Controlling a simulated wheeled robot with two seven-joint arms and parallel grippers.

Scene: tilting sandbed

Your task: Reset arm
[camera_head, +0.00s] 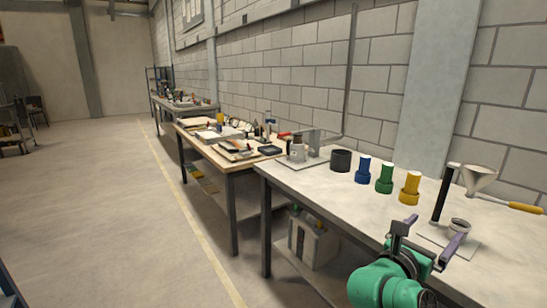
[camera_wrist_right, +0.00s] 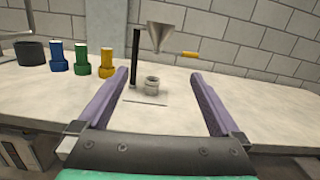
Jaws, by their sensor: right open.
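My right gripper (camera_head: 431,240) is open and empty, held at the front edge of the near table, with its green arm coming from below. In the right wrist view its two purple fingers (camera_wrist_right: 161,98) stand wide apart, with nothing between them close by. Beyond them stand a small grey metal cup (camera_wrist_right: 151,86) and a metal funnel (camera_wrist_right: 160,34) on a dark post (camera_wrist_right: 135,58). In the head view the funnel (camera_head: 479,179) has a yellow handle, and the cup (camera_head: 459,226) sits on a thin plate. My left gripper is not in view.
On the near table (camera_head: 318,184) a black cup (camera_head: 341,160) and blue (camera_head: 363,170), green (camera_head: 385,178) and yellow (camera_head: 410,188) capped containers stand in a row. A grey fixture (camera_head: 303,150) is at its far end. More cluttered benches (camera_head: 226,145) follow; the floor at left (camera_head: 110,220) is clear.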

